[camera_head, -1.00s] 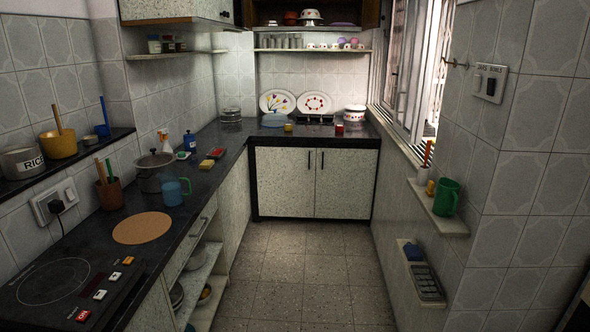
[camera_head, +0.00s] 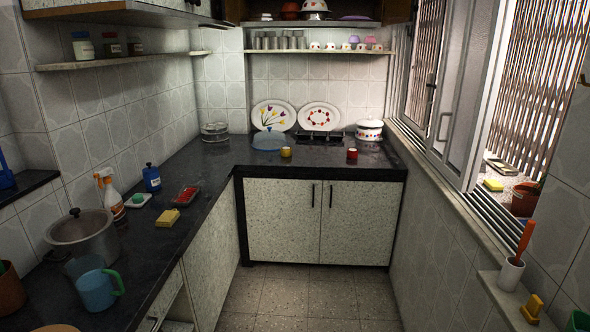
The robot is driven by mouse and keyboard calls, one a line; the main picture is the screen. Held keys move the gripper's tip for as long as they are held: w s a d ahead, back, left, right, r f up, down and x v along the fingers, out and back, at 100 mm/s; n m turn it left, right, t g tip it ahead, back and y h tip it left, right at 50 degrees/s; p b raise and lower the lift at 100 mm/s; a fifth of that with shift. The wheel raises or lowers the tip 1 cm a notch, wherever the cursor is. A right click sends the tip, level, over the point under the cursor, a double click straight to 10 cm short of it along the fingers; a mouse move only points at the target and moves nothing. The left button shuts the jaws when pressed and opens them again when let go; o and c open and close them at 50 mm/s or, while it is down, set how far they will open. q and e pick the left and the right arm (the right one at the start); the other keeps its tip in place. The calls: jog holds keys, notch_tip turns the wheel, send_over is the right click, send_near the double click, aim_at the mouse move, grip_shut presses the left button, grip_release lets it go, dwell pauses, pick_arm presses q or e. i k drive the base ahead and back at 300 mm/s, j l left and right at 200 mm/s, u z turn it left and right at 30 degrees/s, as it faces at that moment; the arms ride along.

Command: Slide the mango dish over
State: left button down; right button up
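I cannot make out a dish with mango in it. On the far counter (camera_head: 230,160) a translucent blue dome cover (camera_head: 267,142) stands at the left; what is under it is not clear. A flower-patterned plate (camera_head: 264,117) and a plate with a red ring pattern (camera_head: 319,117) lean upright against the back wall. A small red dish (camera_head: 187,194) with dark edges lies on the left counter. Steel tumblers (camera_head: 280,42) stand on the upper back shelf. Neither of my grippers is in view.
A yellow cup (camera_head: 286,152), a red cup (camera_head: 352,154) and a lidded white pot (camera_head: 369,130) stand on the far counter. A large steel pot (camera_head: 82,238) and a blue mug (camera_head: 97,289) crowd the left counter. The floor (camera_head: 285,295) between the cabinets and right wall is clear.

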aim_at(285, 151)
jog(key=i+j, duration=0.1)
jog(key=i, duration=3.7)
jog(key=l+z, duration=0.05)
jog(key=l, duration=0.05)
